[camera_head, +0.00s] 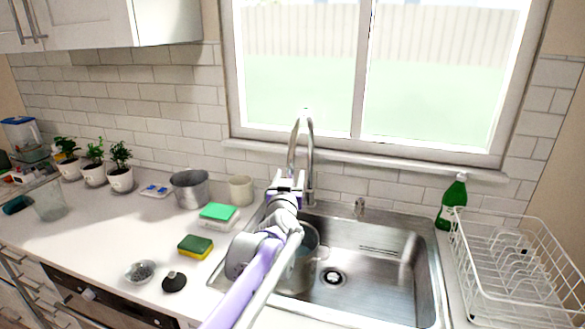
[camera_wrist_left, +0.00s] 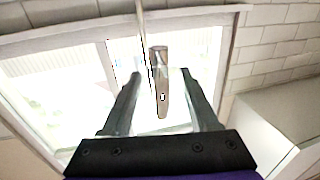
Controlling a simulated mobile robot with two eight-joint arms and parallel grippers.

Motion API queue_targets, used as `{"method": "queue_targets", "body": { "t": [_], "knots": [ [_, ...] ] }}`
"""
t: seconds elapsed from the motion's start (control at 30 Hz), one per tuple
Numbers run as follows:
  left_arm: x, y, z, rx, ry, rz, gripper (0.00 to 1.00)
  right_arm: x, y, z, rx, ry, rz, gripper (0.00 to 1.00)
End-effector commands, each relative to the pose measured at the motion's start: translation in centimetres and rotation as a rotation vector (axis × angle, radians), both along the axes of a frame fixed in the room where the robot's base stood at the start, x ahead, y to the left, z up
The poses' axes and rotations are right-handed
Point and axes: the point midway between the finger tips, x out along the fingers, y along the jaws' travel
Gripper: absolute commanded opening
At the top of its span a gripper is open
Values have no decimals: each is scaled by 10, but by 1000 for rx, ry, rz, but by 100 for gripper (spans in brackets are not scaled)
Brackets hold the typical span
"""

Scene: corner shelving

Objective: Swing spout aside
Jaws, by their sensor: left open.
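The chrome faucet spout (camera_head: 304,124) rises in a tall arch behind the sink, in front of the window. In the left wrist view, the spout's end (camera_wrist_left: 160,85) shows between the two fingers. My left gripper (camera_head: 287,176) is at the spout's lower left in the head view, its arm reaching over the sink's left part. In the left wrist view my left gripper (camera_wrist_left: 161,74) is open, with a finger on each side of the spout. I cannot tell whether either finger touches it. My right gripper is not in view.
The steel sink (camera_head: 375,245) holds a metal pot (camera_head: 306,262) at its left, partly behind my arm. A green bottle (camera_head: 452,200) and white dish rack (camera_head: 510,265) stand to the right. A sponge (camera_head: 195,247), metal pot (camera_head: 189,188) and beige cup (camera_head: 241,190) are on the left counter.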

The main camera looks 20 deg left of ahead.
Motion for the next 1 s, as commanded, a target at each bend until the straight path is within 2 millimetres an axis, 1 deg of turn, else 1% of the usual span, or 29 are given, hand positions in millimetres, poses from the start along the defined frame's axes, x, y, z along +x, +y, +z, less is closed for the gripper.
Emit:
{"method": "queue_targets", "body": {
  "t": [0.03,0.1,0.2,0.3,0.43,0.7,0.87,1.0],
  "knots": [
    [10,2,1,0,-1,1,61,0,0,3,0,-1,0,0],
    [22,4,1,0,0,0,61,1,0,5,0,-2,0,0],
    [35,5,1,0,0,-1,61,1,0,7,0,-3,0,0],
    [44,7,1,0,1,-2,61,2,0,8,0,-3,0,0],
    [50,8,0,0,1,-2,61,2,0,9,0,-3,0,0],
    [51,8,0,0,1,-2,61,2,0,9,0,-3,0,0],
    [51,8,0,0,1,-2,32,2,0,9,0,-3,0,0],
    [51,8,0,0,1,-2,7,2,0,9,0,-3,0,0]
  ]
}}
